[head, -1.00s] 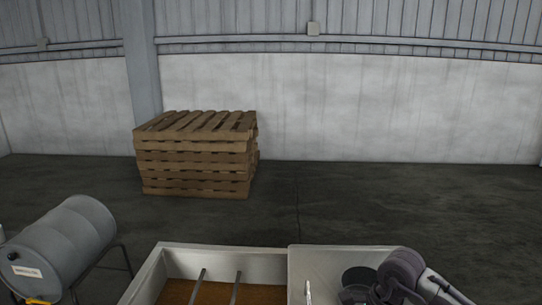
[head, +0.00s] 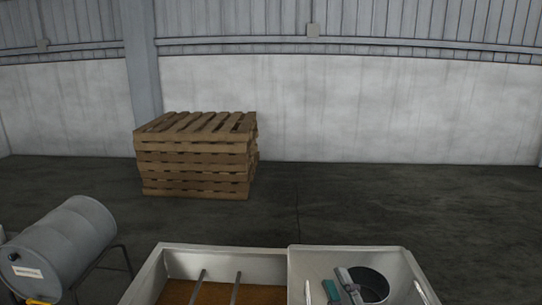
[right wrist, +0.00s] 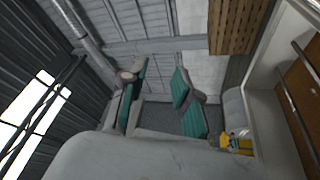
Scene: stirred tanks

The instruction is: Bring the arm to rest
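My right gripper (head: 341,286) shows at the bottom edge of the head view, in front of the pale right-hand tank top. In the right wrist view my right gripper (right wrist: 158,92) has its two teal-padded fingers well apart, with nothing between them. My left gripper is in neither view.
A tank with brown contents and two grey rods has a pale rim (head: 215,250). Beside it, the pale right-hand basin (head: 320,260) has a dark round shape (head: 370,283) in it. A grey drum (head: 65,243) lies on a stand at left. Stacked pallets (head: 195,155) stand behind.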

